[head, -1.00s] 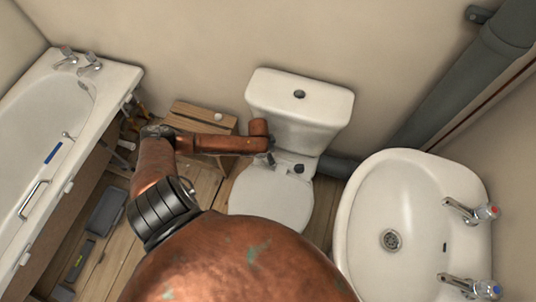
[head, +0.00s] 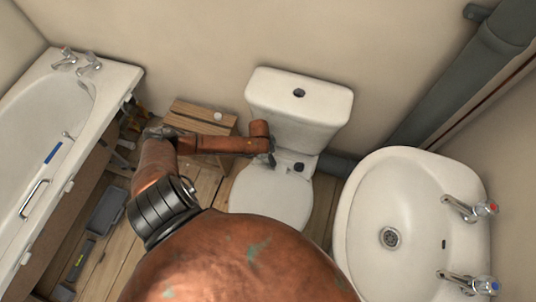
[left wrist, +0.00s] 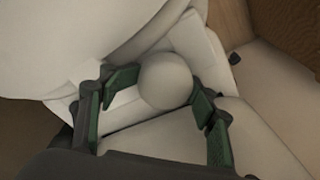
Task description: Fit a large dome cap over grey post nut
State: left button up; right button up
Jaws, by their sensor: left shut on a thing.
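A white dome cap (left wrist: 165,80) sits between the fingers of my left gripper (left wrist: 160,92) in the left wrist view. The gripper is shut on it, and its rounded side faces the camera. In the head view my left gripper (head: 271,160) is small and partly hidden by my wrist, just left of a dark grey post nut (head: 299,167) at the back of the toilet pan. The cap cannot be made out there. My right gripper is not in view.
The cistern (head: 299,97) stands behind the pan, and the toilet lid (head: 271,197) lies in front. A wooden crate (head: 190,112) with a small white cap (head: 218,116) on it is to the left. The basin (head: 415,220) is to the right and the bath (head: 45,140) far left.

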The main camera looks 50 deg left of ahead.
pick_arm(q)
jog(key=shift+o, duration=0.2)
jog(key=shift+s+a+f, duration=0.3)
jog(key=shift+a+f, duration=0.05)
jog(key=o, duration=1)
jog(key=shift+a, duration=0.1)
jog(key=o, duration=0.3)
jog(key=shift+w+r, duration=0.2)
jog(key=shift+o, duration=0.2)
notch_tip(320, 180, up, 12)
jog(key=s, duration=0.1)
jog(key=shift+s, duration=0.35)
jog(key=shift+a+f, duration=0.1)
